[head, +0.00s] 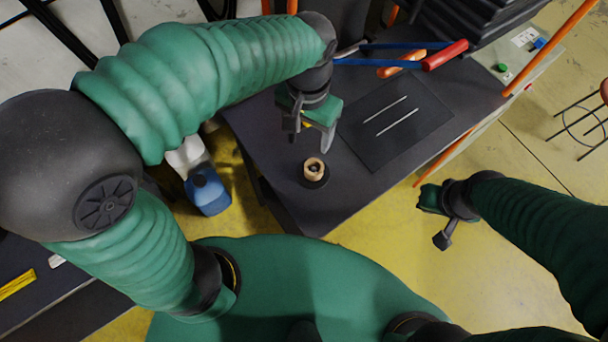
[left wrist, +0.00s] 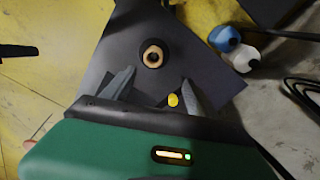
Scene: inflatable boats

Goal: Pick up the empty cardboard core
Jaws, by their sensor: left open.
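The cardboard core (head: 314,168) is a small tan ring standing on a round black base near the front corner of the dark table. It also shows in the left wrist view (left wrist: 153,56), beyond my fingertips. My left gripper (head: 310,142) is open and empty, above the table and just behind the core in the head view, apart from it. In the left wrist view its two fingers (left wrist: 155,82) point toward the core with a gap between them. My right gripper (head: 436,217) hangs over the yellow floor, right of the table; its finger opening is unclear.
The dark table (head: 260,130) bears a black mat (head: 385,140) with two thin light rods. A red-handled tool (head: 445,55) and blue-handled tools lie at the back. A blue container (head: 207,190) stands on the floor left of the table. Table surface around the core is clear.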

